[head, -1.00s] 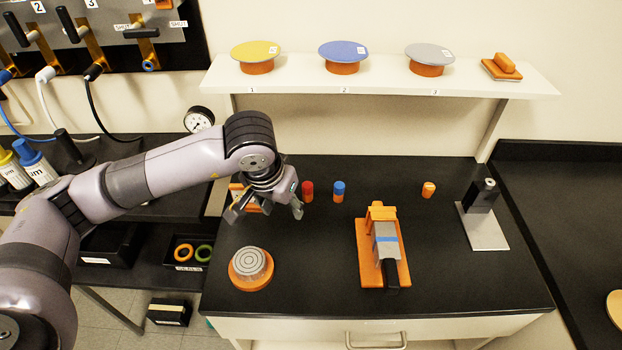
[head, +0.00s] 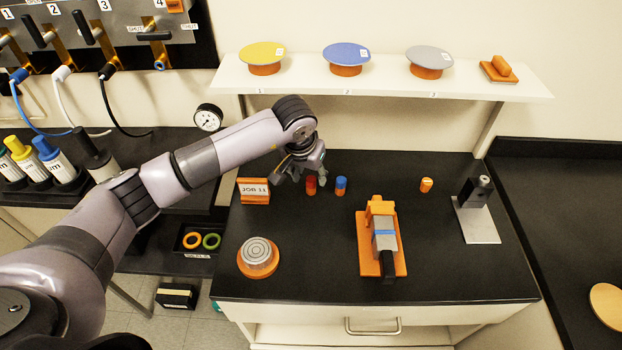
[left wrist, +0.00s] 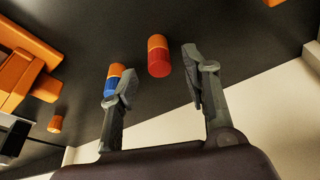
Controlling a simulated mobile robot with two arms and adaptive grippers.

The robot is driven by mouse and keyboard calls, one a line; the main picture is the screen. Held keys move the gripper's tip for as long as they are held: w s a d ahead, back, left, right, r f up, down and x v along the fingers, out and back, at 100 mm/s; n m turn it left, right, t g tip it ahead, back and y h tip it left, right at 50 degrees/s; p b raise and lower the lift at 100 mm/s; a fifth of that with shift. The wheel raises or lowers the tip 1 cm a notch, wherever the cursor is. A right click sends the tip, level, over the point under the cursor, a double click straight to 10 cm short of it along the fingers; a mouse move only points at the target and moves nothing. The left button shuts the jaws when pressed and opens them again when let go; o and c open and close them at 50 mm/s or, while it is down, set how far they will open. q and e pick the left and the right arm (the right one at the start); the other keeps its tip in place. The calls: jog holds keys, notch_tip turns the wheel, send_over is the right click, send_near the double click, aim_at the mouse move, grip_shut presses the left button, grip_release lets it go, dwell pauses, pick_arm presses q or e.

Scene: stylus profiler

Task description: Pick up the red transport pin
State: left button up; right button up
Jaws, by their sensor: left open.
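The red transport pin (head: 311,185), red with an orange part, stands on the black bench in the head view. In the left wrist view the red pin (left wrist: 158,56) lies ahead, between the lines of the two fingers and beyond their tips. My left gripper (head: 302,176) is open and empty, just left of and close to the red pin; it also shows in the left wrist view (left wrist: 158,72). A blue and orange pin (head: 341,186) stands right of the red one. In the left wrist view the blue pin (left wrist: 112,80) is partly hidden behind a finger. My right gripper is not in view.
A "JOB 11" sign (head: 254,190) stands left of the gripper. An orange pin (head: 426,185), an orange fixture (head: 400,262) and a round ringed stage (head: 258,255) stand on the bench. A shelf (head: 390,85) with discs hangs above.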

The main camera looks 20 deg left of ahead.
pick_arm(q)
jog(key=shift+x, duration=0.85)
jog(key=shift+c, duration=0.3)
grip_shut()
